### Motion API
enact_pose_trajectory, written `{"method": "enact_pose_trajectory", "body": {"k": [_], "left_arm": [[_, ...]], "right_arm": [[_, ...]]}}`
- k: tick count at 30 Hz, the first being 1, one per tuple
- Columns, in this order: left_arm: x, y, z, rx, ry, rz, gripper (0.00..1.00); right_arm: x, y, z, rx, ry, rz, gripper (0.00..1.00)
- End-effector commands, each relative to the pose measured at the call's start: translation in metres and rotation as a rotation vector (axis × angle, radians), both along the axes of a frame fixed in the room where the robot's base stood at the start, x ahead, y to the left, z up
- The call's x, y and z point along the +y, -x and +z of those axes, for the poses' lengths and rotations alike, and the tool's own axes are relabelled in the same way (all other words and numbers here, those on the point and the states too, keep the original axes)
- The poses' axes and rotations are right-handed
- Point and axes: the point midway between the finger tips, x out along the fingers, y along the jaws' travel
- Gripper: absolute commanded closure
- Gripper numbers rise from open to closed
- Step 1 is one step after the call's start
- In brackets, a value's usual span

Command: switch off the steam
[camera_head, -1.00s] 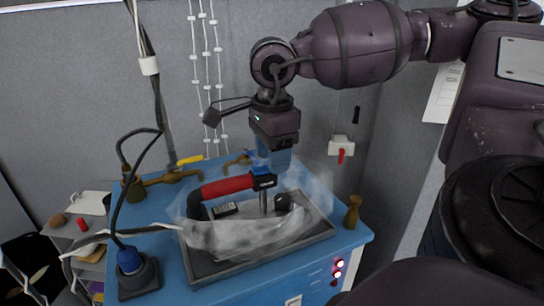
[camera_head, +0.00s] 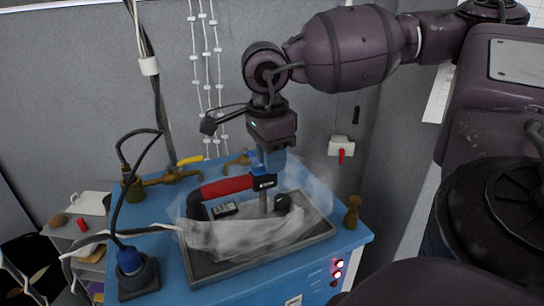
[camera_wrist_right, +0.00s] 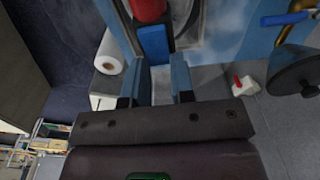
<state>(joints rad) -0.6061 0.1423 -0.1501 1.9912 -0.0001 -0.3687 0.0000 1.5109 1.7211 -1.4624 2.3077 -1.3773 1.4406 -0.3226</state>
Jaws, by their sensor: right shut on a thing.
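A red-handled lever (camera_head: 227,187) with a blue-and-black end (camera_head: 263,181) stands over a dark tray (camera_head: 205,272) on the blue bench. Its red part and blue end (camera_wrist_right: 154,42) also show in the right wrist view. Pale, see-through steam (camera_head: 316,190) hangs around the tray and lever. My right gripper (camera_head: 268,167) points down at the lever's blue end and is shut on it. In the right wrist view its fingers (camera_wrist_right: 160,68) lie at either side of the blue end. My left gripper is out of view.
The blue bench (camera_head: 160,215) carries brass pipes with a yellow handle (camera_head: 190,160), a blue-topped plug (camera_head: 130,262) with a cable, and a brass peg (camera_head: 352,212). A wall switch with a red lever (camera_head: 341,150) is at the right. Lit buttons (camera_head: 338,268) are on the bench front.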

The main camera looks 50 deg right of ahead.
Motion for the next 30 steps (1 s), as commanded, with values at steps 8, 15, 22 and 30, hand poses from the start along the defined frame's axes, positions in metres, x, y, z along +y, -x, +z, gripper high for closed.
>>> {"method": "enact_pose_trajectory", "body": {"k": [8, 15, 22, 30], "left_arm": [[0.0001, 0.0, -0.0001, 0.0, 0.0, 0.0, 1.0], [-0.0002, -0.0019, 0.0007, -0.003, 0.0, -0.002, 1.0], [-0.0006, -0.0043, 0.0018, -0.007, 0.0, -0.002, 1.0], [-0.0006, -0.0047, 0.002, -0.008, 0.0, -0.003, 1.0]], "right_arm": [[0.0043, -0.0014, 0.0013, 0.058, 0.144, 0.002, 1.0], [0.0047, -0.0016, 0.0027, 0.071, 0.183, -0.001, 1.0], [0.0046, -0.0016, 0.0028, 0.071, 0.182, -0.001, 1.0], [0.0046, -0.0017, 0.0029, 0.07, 0.181, 0.0, 0.51]]}}
